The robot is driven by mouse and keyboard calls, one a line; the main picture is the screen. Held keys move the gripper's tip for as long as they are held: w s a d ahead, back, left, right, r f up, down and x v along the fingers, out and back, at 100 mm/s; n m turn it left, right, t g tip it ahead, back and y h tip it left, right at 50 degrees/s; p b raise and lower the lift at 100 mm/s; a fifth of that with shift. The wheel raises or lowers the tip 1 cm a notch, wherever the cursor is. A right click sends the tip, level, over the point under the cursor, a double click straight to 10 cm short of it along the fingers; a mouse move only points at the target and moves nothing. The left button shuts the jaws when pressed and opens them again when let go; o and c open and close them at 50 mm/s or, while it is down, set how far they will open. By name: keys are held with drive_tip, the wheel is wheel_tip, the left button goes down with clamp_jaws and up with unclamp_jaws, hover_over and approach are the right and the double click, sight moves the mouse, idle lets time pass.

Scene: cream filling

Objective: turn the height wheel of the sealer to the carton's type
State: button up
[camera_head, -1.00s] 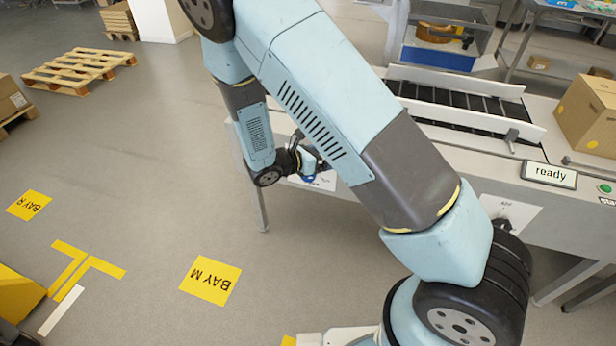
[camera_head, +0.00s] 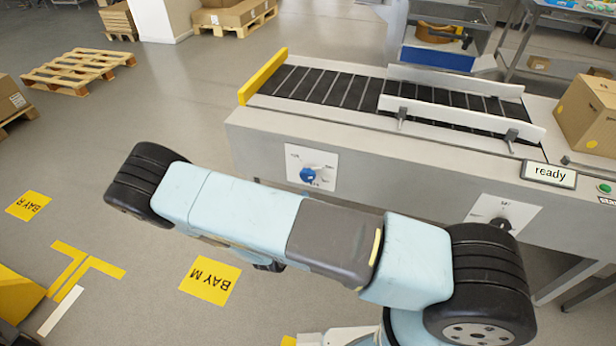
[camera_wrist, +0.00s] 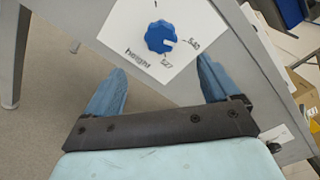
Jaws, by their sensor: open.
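A blue wheel (camera_head: 308,175) sits on a white dial plate (camera_head: 326,160) on the sealer's front side (camera_head: 262,150). In the wrist view the blue wheel (camera_wrist: 160,37) is lobed, with a white mark pointing right. My gripper (camera_wrist: 158,82) is open and empty. Its two blue fingers are apart, with the wheel ahead and between their lines, not touched. In the head view my arm hides the gripper. The carton (camera_head: 588,112), brown with a yellow dot, stands on the sealer's right end.
A black knob (camera_head: 501,223) on another white plate is further right on the sealer. A display (camera_head: 549,174) reads "ready", beside a green button (camera_head: 604,188). The belt (camera_head: 340,88) is empty between white guide rails.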

sight(306, 179)
drive_tip(key=x, duration=1.3)
drive_tip(key=shift+w, duration=0.25)
drive_tip(key=shift+c, duration=0.3)
drive_tip(key=c, duration=1)
drive_tip(key=shift+m, duration=0.4)
drive_tip(key=m, duration=0.4)
drive_tip(key=shift+f+m, duration=0.1)
drive_tip(key=shift+m, duration=0.2)
drive_tip(key=m, duration=0.5)
drive_tip(key=shift+s+m, duration=0.1)
drive_tip(key=shift+m, duration=0.5)
drive_tip(key=shift+f, duration=0.1)
